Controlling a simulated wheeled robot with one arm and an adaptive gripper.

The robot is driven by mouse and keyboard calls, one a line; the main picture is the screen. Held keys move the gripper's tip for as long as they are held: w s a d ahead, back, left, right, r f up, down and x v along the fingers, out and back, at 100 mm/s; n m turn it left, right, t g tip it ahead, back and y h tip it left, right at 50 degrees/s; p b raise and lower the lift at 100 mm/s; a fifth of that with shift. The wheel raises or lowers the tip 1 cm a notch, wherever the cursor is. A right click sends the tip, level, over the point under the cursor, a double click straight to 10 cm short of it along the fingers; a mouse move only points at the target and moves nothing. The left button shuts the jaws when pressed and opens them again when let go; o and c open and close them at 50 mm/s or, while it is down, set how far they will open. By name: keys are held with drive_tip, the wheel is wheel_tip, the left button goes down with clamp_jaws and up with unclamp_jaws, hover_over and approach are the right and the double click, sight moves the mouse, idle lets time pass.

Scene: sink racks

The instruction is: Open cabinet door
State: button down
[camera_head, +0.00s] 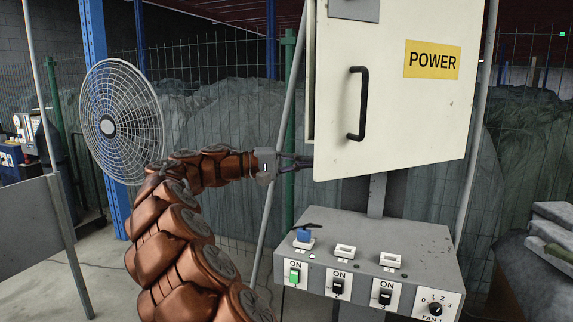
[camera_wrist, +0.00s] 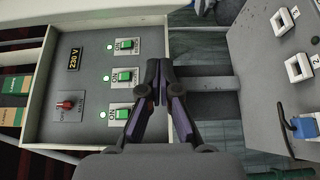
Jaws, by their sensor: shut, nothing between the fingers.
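The cream cabinet door (camera_head: 415,115) carries a yellow POWER label and a black bar handle (camera_head: 358,104) near its left side. It stands ajar; a gap shows along its left edge. My gripper (camera_head: 303,162) is at the door's lower left corner, apart from the handle, its tips partly hidden at the door edge. In the wrist view my gripper (camera_wrist: 153,78) is shut and empty, its fingertips together. Beyond it the cabinet's grey inner panel (camera_wrist: 88,95) shows, with green switches, a red switch and a 230 V label. I cannot tell whether the fingers touch the door.
A grey control box (camera_head: 375,245) with switches and a dial stands below the cabinet; it also shows at the right in the wrist view (camera_wrist: 265,75). A round fan (camera_head: 122,122) stands at the left. A wire fence and covered heaps fill the background.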

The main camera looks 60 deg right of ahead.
sight(318, 167)
drive_tip(key=shift+s+a, duration=0.3)
drive_tip(key=shift+s, duration=0.35)
drive_tip(key=shift+s+a, duration=0.3)
drive_tip(key=shift+s, duration=0.3)
drive_tip(key=shift+s+a, duration=0.3)
drive_tip(key=shift+s, duration=0.35)
drive_tip(key=shift+a, duration=0.1)
